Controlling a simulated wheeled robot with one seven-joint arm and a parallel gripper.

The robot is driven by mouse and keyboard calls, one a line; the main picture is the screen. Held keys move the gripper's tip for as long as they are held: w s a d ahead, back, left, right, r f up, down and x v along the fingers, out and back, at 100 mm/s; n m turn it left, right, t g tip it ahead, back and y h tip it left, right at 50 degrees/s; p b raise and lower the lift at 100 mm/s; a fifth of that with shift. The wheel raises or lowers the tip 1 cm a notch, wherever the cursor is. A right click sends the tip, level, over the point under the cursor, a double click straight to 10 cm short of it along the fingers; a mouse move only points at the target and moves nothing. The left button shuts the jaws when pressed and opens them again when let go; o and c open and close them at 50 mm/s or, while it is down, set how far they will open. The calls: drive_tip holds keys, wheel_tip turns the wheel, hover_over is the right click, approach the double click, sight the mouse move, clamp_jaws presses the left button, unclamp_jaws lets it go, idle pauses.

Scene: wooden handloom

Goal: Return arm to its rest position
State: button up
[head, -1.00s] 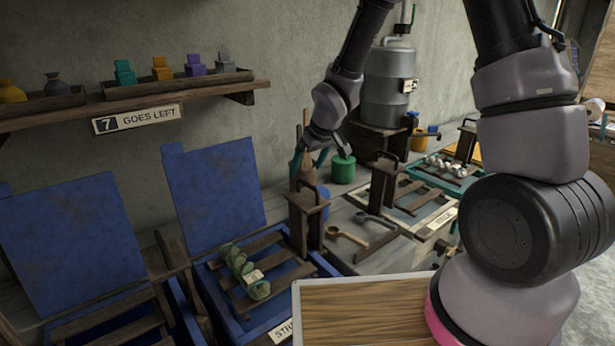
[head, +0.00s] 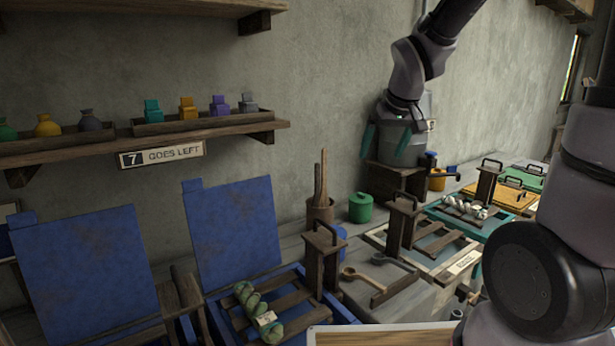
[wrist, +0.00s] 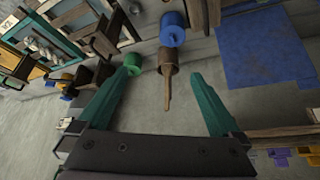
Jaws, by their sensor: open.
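My gripper (head: 386,142) has teal fingers and hangs in the air in front of the metal canister (head: 416,150), above the bench. In the wrist view its two fingers (wrist: 160,90) are spread wide with nothing between them in their grip. The green canister (wrist: 133,62) and a brown pot with wooden sticks (wrist: 168,68) lie beyond the fingertips. In the head view the green canister (head: 360,208) and the brown pot (head: 320,210) stand on the bench below and left of my gripper, apart from it.
A blue box with a raised lid (head: 236,230) holds a green twisted skein (head: 258,312) on slats. A wall shelf (head: 70,155) carries vases and coloured blocks. The air before the wall is free.

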drive_tip(key=s+d+r+m, duration=0.3)
drive_tip(key=s+r, duration=0.2)
drive_tip(key=s, duration=0.3)
drive_tip(key=s+d+r+m+t+y, duration=0.1)
drive_tip(key=s+d+r+m, duration=0.1)
drive_tip(key=s+r, duration=0.4)
drive_tip(key=shift+s+d+m, duration=0.4)
drive_tip(key=shift+s+d, duration=0.45)
drive_tip(key=shift+s, duration=0.55)
